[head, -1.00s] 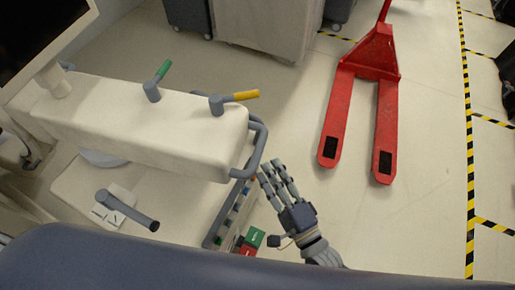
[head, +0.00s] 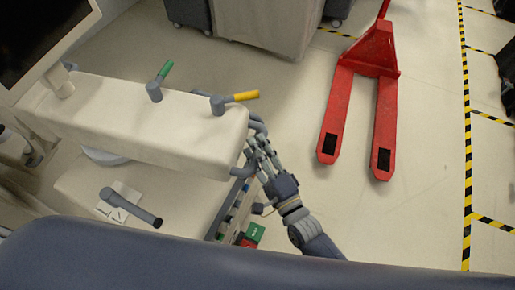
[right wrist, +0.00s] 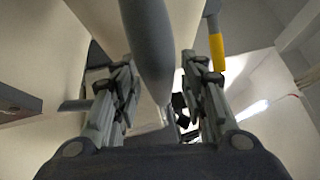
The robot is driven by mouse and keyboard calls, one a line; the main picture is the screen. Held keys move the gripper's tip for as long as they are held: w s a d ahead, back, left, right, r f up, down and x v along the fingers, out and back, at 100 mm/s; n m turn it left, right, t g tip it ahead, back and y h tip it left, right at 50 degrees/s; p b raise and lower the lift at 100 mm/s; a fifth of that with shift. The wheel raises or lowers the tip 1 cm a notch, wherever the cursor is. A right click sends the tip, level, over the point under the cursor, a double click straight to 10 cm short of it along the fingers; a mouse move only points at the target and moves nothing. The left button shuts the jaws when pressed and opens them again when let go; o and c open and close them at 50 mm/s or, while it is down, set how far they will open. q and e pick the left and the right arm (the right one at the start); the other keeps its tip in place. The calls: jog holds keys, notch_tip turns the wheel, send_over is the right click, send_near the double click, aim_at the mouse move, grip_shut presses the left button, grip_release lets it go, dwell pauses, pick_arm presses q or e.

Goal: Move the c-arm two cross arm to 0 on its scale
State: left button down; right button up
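The c-arm's cream-coloured body (head: 150,125) lies across the left of the head view, with a green-tipped lever (head: 160,80) and a yellow-tipped lever (head: 235,101) on top. A grey looped handle (head: 262,126) is at its right end. My right gripper (head: 257,148) is at this handle. In the right wrist view, the grey handle bar (right wrist: 150,45) runs between the spread fingers of the gripper (right wrist: 162,85), with gaps seen on both sides. The yellow lever (right wrist: 217,50) shows beyond the right finger. I cannot make out a scale. My left gripper is out of view.
A red pallet jack (head: 378,55) stands to the right on open floor. Grey covered carts (head: 270,25) stand at the back. A monitor (head: 40,35) is at the upper left.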

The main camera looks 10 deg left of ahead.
grip_shut()
jog(key=shift+s, duration=0.1)
